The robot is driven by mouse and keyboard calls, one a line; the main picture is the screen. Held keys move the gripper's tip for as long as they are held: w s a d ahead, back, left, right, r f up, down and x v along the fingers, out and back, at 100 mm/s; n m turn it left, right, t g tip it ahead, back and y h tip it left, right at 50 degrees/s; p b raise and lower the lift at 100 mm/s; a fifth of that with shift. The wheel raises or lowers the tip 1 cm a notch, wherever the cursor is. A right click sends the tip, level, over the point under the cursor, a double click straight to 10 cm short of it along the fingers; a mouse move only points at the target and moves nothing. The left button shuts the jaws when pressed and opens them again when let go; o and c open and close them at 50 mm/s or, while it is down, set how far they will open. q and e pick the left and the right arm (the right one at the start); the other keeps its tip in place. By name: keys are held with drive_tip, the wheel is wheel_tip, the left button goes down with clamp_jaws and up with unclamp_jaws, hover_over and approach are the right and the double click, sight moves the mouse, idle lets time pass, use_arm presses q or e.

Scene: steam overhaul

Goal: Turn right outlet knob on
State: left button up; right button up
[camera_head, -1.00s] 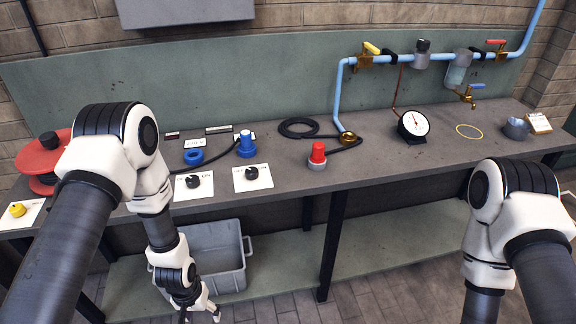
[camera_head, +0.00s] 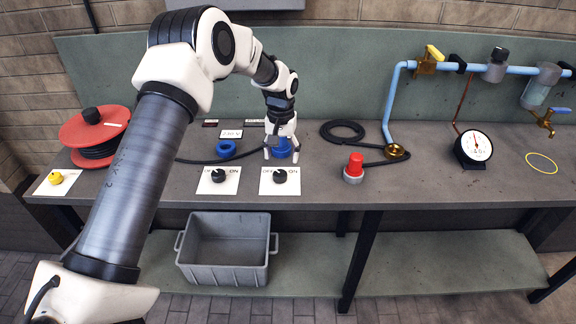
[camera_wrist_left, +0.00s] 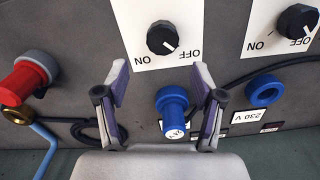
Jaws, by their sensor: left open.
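The right outlet knob (camera_head: 280,176) is a black dial on a white OFF/ON card at the bench's front edge. It also shows in the left wrist view (camera_wrist_left: 162,38), upside down, with its white mark towards OFF. My left gripper (camera_head: 281,155) points down behind the knob, over the blue plug (camera_head: 283,148). In the left wrist view its open fingers (camera_wrist_left: 160,80) appear either side of the plug (camera_wrist_left: 172,104), with the knob ahead of them. I cannot tell whether they touch the plug. My right gripper is out of view.
The left outlet knob (camera_head: 218,175) sits on its own card, with a blue ring socket (camera_head: 226,148) behind it. A red-capped plug (camera_head: 354,167) stands to the right. A grey bin (camera_head: 225,262) is below. The front right of the bench is clear.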

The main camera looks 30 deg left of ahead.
sight(280, 173)
use_arm(q)
drive_tip(key=shift+s+d+f+p, duration=0.2)
drive_tip(key=shift+s+f+p, duration=0.2)
drive_tip(key=shift+s+f, duration=0.6)
drive_tip(key=f, duration=0.2)
drive_tip(key=w+f, duration=0.1)
drive_tip(key=f, duration=0.1)
drive_tip(key=shift+a, duration=0.2)
drive_tip(key=shift+w+f, duration=0.1)
drive_tip(key=shift+s+d+r, duration=0.1)
drive_tip(key=shift+s+r, duration=0.15)
drive_tip(key=shift+c, duration=1.3)
drive_tip(key=shift+s, duration=0.1)
drive_tip(key=c, duration=0.9)
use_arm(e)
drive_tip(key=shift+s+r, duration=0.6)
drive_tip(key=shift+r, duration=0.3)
